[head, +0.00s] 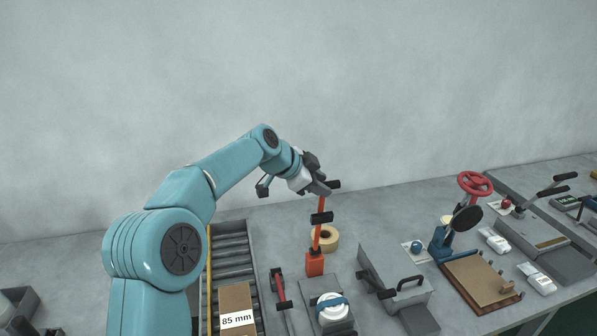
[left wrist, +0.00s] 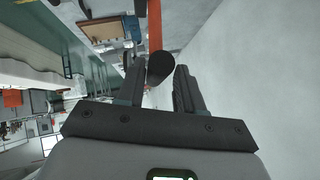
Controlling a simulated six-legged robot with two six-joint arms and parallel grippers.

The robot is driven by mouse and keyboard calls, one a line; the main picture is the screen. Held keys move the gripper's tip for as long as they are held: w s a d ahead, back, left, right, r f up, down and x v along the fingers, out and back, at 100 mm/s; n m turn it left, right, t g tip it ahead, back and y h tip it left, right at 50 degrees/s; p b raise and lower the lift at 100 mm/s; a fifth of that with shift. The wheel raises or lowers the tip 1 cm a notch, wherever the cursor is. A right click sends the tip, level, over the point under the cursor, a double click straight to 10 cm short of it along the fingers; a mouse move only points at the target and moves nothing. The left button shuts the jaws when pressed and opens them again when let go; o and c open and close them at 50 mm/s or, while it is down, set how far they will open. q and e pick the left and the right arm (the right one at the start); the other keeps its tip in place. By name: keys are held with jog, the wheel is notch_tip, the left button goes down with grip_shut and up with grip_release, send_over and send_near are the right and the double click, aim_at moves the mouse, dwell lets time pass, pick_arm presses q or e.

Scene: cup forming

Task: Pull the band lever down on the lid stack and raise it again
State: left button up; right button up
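The band lever (head: 319,208) is an orange bar rising nearly upright from an orange block, with a black cross grip at its top and a black piece partway down. My left gripper (head: 322,186) is at the top grip, which sticks out to its right. In the left wrist view the dark round grip end (left wrist: 160,67) sits between my two fingers (left wrist: 159,80) and fills the gap, with the orange bar beyond. The lid stack, seen as a white round piece with a blue band (head: 332,307), sits on a grey block at the front. My right gripper is out of view.
A tape roll (head: 330,239) lies behind the lever. A red-handled tool (head: 280,287) and an 85 mm box (head: 236,308) on a roller track (head: 231,252) are to the left. A grey lever device (head: 392,283) and a blue press with a red wheel (head: 474,184) stand right.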

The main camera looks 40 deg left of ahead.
pick_arm(q)
jog(key=b+v, duration=0.2)
jog(key=v, duration=1.2)
jog(key=shift+r, duration=0.2)
jog(key=shift+s, duration=0.1)
jog(key=shift+s, duration=0.15)
jog(key=shift+f, duration=0.1)
